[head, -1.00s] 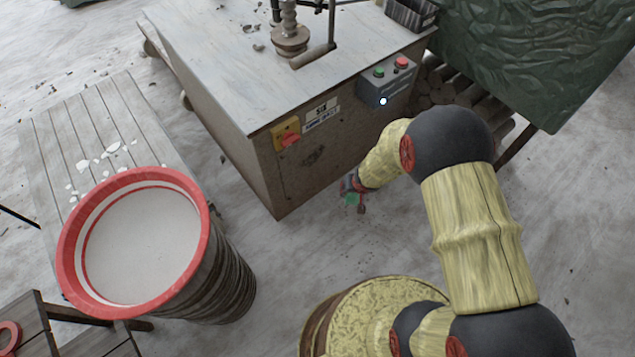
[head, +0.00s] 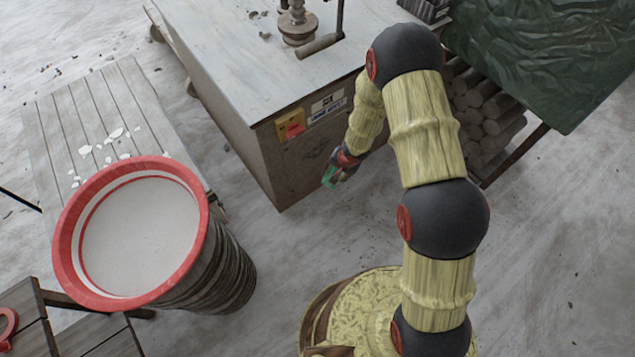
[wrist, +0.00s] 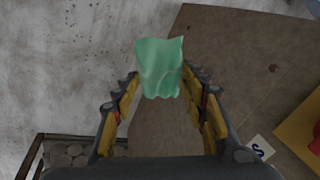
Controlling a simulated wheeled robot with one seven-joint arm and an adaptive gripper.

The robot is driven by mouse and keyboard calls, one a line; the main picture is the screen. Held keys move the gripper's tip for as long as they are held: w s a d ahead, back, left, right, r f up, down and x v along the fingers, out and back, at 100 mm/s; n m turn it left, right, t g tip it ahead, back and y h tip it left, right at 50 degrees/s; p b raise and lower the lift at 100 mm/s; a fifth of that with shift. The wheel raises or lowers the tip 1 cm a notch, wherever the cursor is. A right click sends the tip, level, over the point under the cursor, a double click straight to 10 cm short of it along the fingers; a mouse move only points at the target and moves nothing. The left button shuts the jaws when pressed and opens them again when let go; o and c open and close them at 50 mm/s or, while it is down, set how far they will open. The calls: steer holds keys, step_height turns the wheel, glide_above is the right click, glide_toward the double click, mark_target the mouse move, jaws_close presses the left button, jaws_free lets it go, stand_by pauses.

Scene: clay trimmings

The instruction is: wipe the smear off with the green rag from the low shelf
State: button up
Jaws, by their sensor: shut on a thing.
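The green rag (head: 329,176) hangs from my gripper (head: 341,168), low in front of the brown cabinet's front face (head: 270,165). In the wrist view the rag (wrist: 160,66) is bunched between the two fingertips, and my gripper (wrist: 160,88) is shut on it. Behind the rag are the grey floor and the brown panel. I cannot tell if the rag touches the panel. A faint dark mark shows on the cabinet front near my forearm; I cannot tell whether it is the smear. I do not make out the low shelf.
A red-rimmed barrel (head: 203,225) stands at left beside a slatted platform (head: 60,135) with white scraps. Stacked logs (head: 487,120) and a green sheet (head: 560,60) are at right. A yellow-red switch (head: 290,126) is on the cabinet. Floor between barrel and cabinet is clear.

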steer(key=w+a+f+m+t+y+b, duration=0.1)
steer(key=w+a+f+m+t+b, duration=0.15)
steer(key=f+m+t, duration=0.5)
steer(key=w+a+f+m+t+y+b, duration=0.2)
steer(key=w+a+f+m+t, duration=0.2)
steer(key=f+m, duration=0.65)
steer(key=shift+n, duration=0.5)
steer(key=shift+w+a+f+b, duration=0.1)
steer(key=shift+w+a+b, duration=0.15)
steer(key=shift+w+a, duration=0.4)
steer(key=shift+w+a+r+b, duration=0.1)
steer(key=shift+w+a+b, duration=0.2)
steer(key=shift+w, duration=0.6)
steer(key=shift+w+a+f+b, duration=0.1)
steer(key=shift+w+a+b, duration=0.05)
steer(key=shift+w+a, duration=0.5)
steer(key=shift+w+a, duration=0.3)
steer(key=shift+w, duration=0.4)
